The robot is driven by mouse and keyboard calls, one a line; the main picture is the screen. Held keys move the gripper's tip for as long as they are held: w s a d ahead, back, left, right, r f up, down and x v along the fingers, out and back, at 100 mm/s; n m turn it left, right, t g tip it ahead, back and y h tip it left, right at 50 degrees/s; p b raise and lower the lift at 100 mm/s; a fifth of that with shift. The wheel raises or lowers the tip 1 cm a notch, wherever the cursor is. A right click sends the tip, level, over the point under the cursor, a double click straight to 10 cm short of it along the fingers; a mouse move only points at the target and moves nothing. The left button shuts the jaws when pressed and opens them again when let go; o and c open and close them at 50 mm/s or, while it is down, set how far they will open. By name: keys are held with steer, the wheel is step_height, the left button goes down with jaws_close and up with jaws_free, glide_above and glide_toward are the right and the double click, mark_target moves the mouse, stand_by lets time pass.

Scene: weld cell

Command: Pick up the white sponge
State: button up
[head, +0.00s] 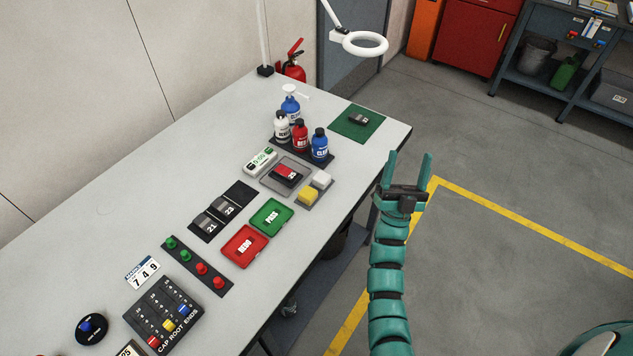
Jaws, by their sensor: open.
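The white sponge (322,178) sits on a small grey tray (300,206) near the table's right edge, just behind a yellow sponge (308,194). My gripper (408,166) is open and empty. In the picture it is to the right of the white sponge, past the table's edge and over the floor, with its two teal fingers pointing away from me. The white sponge is fully in view and nothing touches it from my side.
Several bottles (320,145) stand on a dark mat behind the sponges. A grey plate with a red block (286,173) lies to the left. A green mat (357,122) holds a small dark piece. Green and red trays (245,246) lie nearer. A ring lamp (365,44) hangs above the far end.

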steer(key=w+r+m+g+y, duration=0.1)
steer(key=w+r+g+y, duration=0.15)
steer(key=w, duration=1.25)
steer(key=w+a+f+n+g+y, duration=0.1)
steer(key=w+a+g+y, duration=0.4)
steer(key=w, duration=0.4)
steer(key=w+a+f+n+g+y, duration=0.1)
steer(key=w+a+g+y, duration=0.25)
steer(key=w+a, duration=0.5)
steer(key=a+f+g+y, duration=0.1)
steer(key=a+f+g, duration=0.2)
steer(key=a+g, duration=0.25)
steer(key=g+h, duration=0.5)
steer(key=g, duration=0.8)
glide_above(323, 176)
steer(key=f, duration=1)
steer(key=shift+s+a+f, duration=0.15)
steer(key=shift+s+f, duration=0.1)
steer(key=shift+f+p, duration=0.35)
steer(key=shift+f, duration=0.45)
steer(key=shift+w+f+p, duration=0.15)
steer(key=shift+f+p, duration=0.45)
steer(key=shift+f, duration=0.3)
steer(key=shift+w+f+p, duration=0.1)
steer(key=shift+f+p, duration=0.5)
steer(key=shift+f, duration=1.4)
